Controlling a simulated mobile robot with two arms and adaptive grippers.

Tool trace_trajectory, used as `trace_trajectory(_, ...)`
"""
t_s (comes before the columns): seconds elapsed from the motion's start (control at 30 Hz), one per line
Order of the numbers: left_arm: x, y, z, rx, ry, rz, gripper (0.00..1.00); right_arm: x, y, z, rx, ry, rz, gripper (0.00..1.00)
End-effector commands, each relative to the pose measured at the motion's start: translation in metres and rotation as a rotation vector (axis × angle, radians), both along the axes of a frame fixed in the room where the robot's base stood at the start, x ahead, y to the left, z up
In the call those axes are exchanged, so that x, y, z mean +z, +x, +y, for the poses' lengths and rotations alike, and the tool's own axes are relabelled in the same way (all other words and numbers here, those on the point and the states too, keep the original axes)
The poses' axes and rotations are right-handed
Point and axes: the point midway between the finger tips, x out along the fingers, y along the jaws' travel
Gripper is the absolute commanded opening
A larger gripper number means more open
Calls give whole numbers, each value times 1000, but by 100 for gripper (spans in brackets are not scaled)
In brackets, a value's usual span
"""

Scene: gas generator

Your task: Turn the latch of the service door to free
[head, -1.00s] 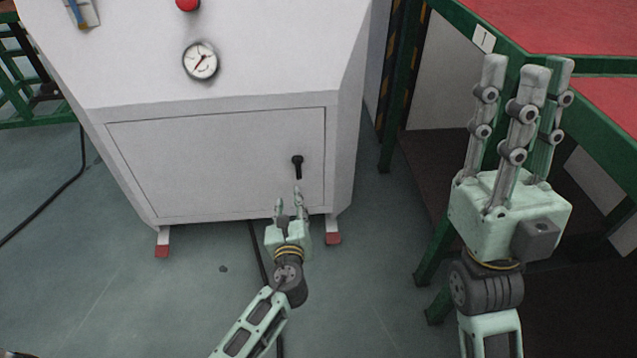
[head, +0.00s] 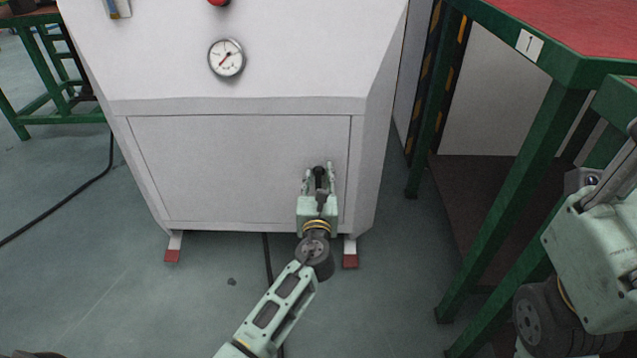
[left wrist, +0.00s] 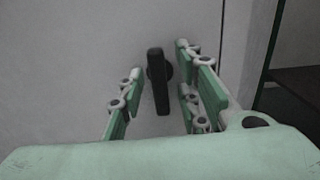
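The service door (head: 230,168) is the pale panel low on the white generator cabinet, and it is closed. Its black latch (head: 319,172) is at the door's right side and hangs about vertical. In the left wrist view the latch (left wrist: 158,82) stands between the fingers with gaps on both sides. My left gripper (head: 318,174) is open around the latch, one finger on its left and two on its right. My right gripper (head: 622,185) is at the right edge, partly cut off, with its fingers mostly out of frame.
A green-framed table (head: 555,75) with a red top stands to the right of the cabinet. A gauge (head: 227,58) and a red button are above the door. A black cable (head: 85,190) lies on the floor at left.

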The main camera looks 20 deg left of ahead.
Motion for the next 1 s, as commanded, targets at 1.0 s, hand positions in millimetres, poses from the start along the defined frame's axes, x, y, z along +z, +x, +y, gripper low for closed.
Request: trace_trajectory(1.0, 0, 0, 0, 0, -1, 1, 0, 0, 0, 0, 0, 0, 0, 24)
